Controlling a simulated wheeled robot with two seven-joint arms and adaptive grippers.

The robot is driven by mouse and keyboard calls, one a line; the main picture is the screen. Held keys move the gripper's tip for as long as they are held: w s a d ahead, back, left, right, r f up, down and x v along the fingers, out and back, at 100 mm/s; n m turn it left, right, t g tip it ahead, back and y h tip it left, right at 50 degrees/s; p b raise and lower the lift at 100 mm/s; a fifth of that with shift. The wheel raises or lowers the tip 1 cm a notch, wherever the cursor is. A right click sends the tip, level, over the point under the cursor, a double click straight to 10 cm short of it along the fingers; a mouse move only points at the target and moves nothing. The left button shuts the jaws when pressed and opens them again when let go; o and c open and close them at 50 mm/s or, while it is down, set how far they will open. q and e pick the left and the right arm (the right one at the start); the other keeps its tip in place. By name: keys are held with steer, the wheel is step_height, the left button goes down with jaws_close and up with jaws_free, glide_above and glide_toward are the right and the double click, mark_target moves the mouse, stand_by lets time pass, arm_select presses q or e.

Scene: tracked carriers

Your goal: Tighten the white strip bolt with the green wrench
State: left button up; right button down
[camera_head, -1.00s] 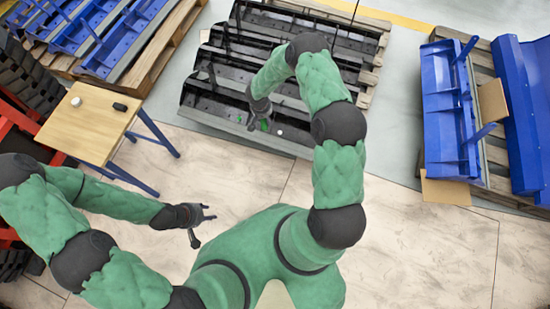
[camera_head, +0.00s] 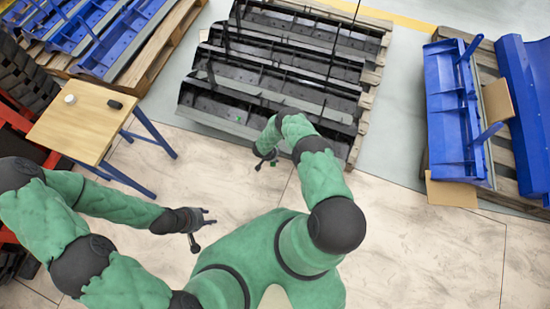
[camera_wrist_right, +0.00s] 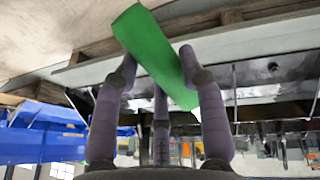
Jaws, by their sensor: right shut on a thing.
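The green wrench (camera_wrist_right: 155,50) shows in the right wrist view as a flat green bar, slanting across the fingertips. My right gripper (camera_wrist_right: 158,66) is shut on it. I cannot make out the white strip bolt in either view now.
A small wooden table (camera_head: 75,128) at the left holds a white round thing (camera_head: 70,99) and a black thing (camera_head: 114,104). Blue carriers (camera_head: 455,120) stand on pallets at the right, and more stand at upper left. The floor between is clear.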

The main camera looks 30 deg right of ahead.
steer(key=shift+s+f, duration=0.1)
steer(key=shift+f, duration=0.25)
steer(key=s+d+f+n+t+b, duration=0.1)
steer(key=s+d+f+n+b, duration=0.1)
steer(key=d+n, duration=0.4)
steer(key=shift+s+d+f+n+h, duration=0.15)
steer(key=shift+s+d+n+h, duration=0.2)
steer(key=shift+d, duration=1.3)
steer(key=shift+w+f+b, duration=0.1)
steer(key=shift+f+b, duration=0.05)
steer(key=shift+b, duration=0.15)
steer(key=shift+f+b, duration=0.2)
steer(key=shift+b, duration=0.1)
steer(key=shift+w+d+f+b, duration=0.15)
steer(key=shift+f+b, duration=0.15)
steer(key=shift+b, duration=0.25)
stand_by(1.3)
steer(key=shift+h+x, duration=0.25)
steer(key=shift+x, duration=0.6)
stand_by(1.9)
